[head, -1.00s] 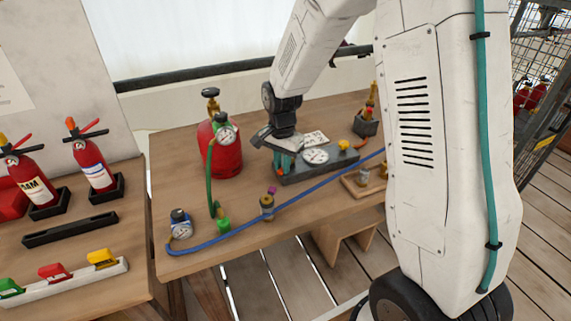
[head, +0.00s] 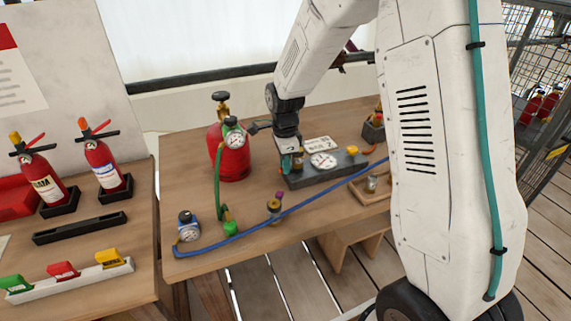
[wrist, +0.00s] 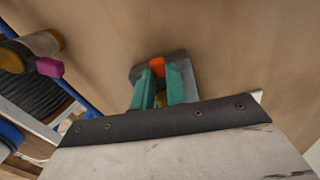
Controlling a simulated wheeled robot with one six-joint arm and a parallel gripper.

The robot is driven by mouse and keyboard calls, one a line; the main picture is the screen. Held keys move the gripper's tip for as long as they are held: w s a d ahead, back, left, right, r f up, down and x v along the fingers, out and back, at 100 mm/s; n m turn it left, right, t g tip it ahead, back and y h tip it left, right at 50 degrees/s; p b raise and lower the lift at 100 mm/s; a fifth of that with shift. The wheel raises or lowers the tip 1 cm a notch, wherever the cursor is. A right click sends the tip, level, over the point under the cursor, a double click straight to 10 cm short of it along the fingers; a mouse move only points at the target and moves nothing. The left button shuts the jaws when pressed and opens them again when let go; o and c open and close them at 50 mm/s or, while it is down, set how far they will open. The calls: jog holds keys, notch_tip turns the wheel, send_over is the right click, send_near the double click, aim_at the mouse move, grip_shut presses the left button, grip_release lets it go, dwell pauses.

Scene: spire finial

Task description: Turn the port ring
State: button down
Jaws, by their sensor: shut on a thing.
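A dark grey block with a round white gauge (head: 323,160) lies on the bench. My gripper (head: 292,163) points down at the block's left end. In the wrist view, the teal fingers of my gripper (wrist: 160,88) are closed around a small brass-coloured piece, which I take for the port ring (wrist: 160,99). Most of it is hidden between the fingers. An orange-red tab (wrist: 157,66) shows just beyond the fingertips, against the dark end of the block (wrist: 140,73).
A red cylinder (head: 232,160) with gauge and green hose stands left of my gripper. A blue hose (head: 318,199) crosses the bench front past a brass fitting with a purple top (head: 274,209). A wooden tray (head: 369,197) is at right. Extinguishers (head: 105,165) stand on the left bench.

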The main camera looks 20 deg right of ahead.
jog(key=shift+w, duration=0.1)
dwell(0.4)
jog(key=c, duration=1.4)
grip_release()
notch_tip(320, 180, up, 8)
jog(key=shift+f, duration=0.1)
